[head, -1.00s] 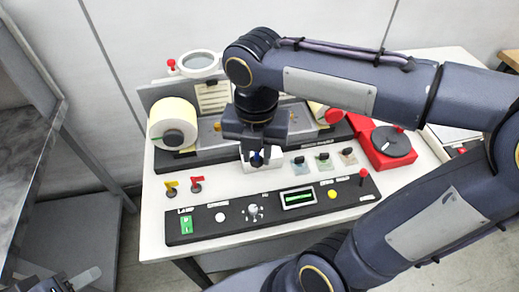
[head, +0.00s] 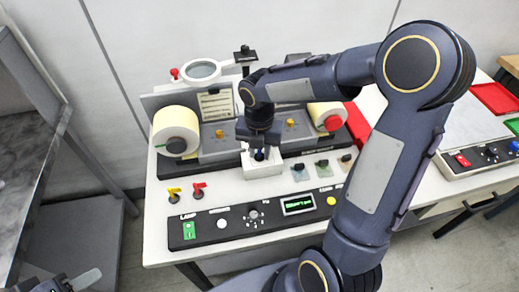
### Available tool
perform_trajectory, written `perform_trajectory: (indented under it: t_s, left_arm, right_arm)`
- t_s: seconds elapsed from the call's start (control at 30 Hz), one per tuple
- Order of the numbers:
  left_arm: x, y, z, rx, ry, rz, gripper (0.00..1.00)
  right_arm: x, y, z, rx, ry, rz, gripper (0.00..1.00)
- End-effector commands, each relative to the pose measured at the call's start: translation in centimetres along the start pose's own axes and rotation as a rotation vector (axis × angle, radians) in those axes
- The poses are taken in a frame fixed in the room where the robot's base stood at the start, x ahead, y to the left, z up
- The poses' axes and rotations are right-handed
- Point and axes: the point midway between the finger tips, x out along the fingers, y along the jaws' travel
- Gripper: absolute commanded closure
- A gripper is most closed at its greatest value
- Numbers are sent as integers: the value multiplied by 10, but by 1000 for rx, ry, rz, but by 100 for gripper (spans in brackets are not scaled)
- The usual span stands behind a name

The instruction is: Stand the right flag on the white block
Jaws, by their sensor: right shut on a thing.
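The white block (head: 264,170) stands in the middle of the machine's table, before the grey rewinder panel. My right gripper (head: 260,151) points down just over the block, shut on a small dark blue thing (head: 259,156). The fingers hide most of it, and I cannot tell whether it touches the block. A red flag (head: 199,190) and, to its left, a yellow flag (head: 173,194) stand on dark round bases at the table's left front. My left gripper (head: 72,282) shows only partly at the bottom left corner; its jaw opening is unclear.
A black control strip (head: 235,220) with knobs and a display runs along the front. Label rolls (head: 176,128) sit behind. Several black knobs on coloured pads (head: 299,172) stand right of the block. My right arm covers the table's right part.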

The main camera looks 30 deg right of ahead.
Motion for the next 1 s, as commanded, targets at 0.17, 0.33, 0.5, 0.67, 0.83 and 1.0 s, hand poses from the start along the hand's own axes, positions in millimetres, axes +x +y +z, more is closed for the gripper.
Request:
perform_trajectory:
  t_s: [0.17,0.33,0.5,0.67,0.83,1.0]
  left_arm:
    - [0,0,0,0,0,0,56]
    - [1,0,0,0,0,0,56]
    - [1,-1,1,0,0,0,56]
    - [1,-1,1,0,0,0,56]
    - [1,0,0,0,0,0,56]
    - [0,0,0,0,0,0,56]
  right_arm:
    - [3,0,0,0,-1,0,96]
    - [4,0,0,0,-1,0,96]
    - [5,0,0,0,-1,0,61]
    - [5,0,0,0,-1,0,52]
    - [5,0,0,0,-1,0,52]
    - [-8,1,1,1,-4,3,52]
